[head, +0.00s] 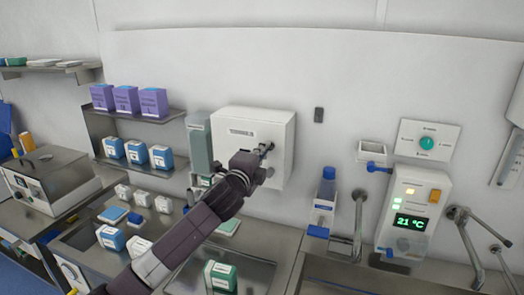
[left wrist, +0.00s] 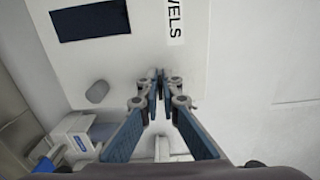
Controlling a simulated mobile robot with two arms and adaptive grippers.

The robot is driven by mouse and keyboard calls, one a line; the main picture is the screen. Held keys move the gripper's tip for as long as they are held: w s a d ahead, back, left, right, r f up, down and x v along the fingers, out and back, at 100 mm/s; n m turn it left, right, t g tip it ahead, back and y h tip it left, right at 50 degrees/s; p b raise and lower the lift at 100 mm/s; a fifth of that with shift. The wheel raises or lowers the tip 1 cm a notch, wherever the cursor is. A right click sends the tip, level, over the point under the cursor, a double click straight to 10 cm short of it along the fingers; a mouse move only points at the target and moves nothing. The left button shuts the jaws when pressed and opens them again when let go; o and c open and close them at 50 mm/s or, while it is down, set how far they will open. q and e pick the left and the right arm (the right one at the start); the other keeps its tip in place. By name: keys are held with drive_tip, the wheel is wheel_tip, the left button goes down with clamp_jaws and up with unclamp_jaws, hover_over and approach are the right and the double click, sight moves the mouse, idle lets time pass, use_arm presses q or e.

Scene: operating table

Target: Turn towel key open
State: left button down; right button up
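The white towel dispenser box (head: 225,120) hangs on the back wall in the head view, with a small label on its front. In the left wrist view its front panel (left wrist: 115,62) shows a dark window and part of a label reading "VELS". My left gripper (head: 266,150) is at the lower right part of the box front. In the left wrist view the left gripper (left wrist: 158,76) points at the panel, its fingertips close together with a narrow gap. The towel key is not clearly visible; the fingers cover that spot. My right gripper is not in view.
A grey-green dispenser (head: 199,150) is just left of the towel box. Shelves with purple boxes (head: 153,102) are further left.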

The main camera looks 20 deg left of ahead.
use_arm(q)
drive_tip(key=shift+r+n, duration=0.1)
drive_tip(key=shift+n, duration=0.3)
drive_tip(key=c, duration=2.2)
unclamp_jaws()
drive_tip(key=shift+a, duration=0.1)
drive_tip(key=shift+o, duration=0.2)
drive_tip(key=s, duration=1.2)
drive_tip(key=shift+s+a, duration=0.15)
drive_tip(key=shift+a, duration=0.15)
